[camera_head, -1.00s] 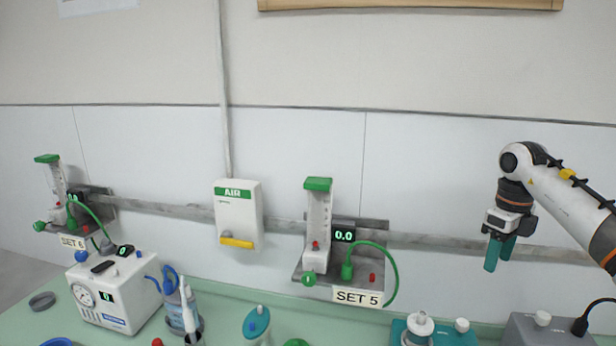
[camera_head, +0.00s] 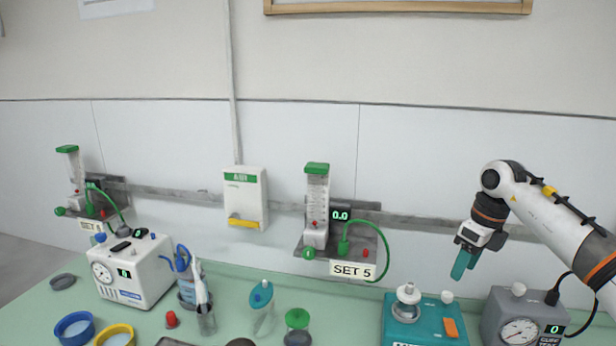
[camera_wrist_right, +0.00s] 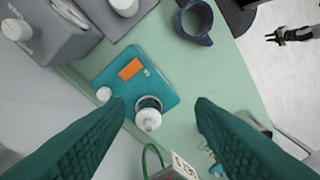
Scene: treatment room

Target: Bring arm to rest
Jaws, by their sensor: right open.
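My right arm comes in from the right in the head view. Its gripper (camera_head: 464,264) has teal fingers and hangs in the air, tilted downward, above the teal device on the counter. In the right wrist view the two teal fingers (camera_wrist_right: 160,130) are spread wide with nothing between them. Below and beyond them is the teal device (camera_wrist_right: 112,82) with an orange patch and a white-topped knob. It also shows in the head view (camera_head: 425,328). My left gripper is not seen in the head view.
The green counter (camera_head: 345,310) holds a white gauge box (camera_head: 132,270), a grey gauge box (camera_head: 500,305), cups and bottles. On the wall rail are SET 5 flowmeter (camera_head: 317,205) and an AIR box (camera_head: 245,200). A dark mug (camera_wrist_right: 195,22) stands near the teal device.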

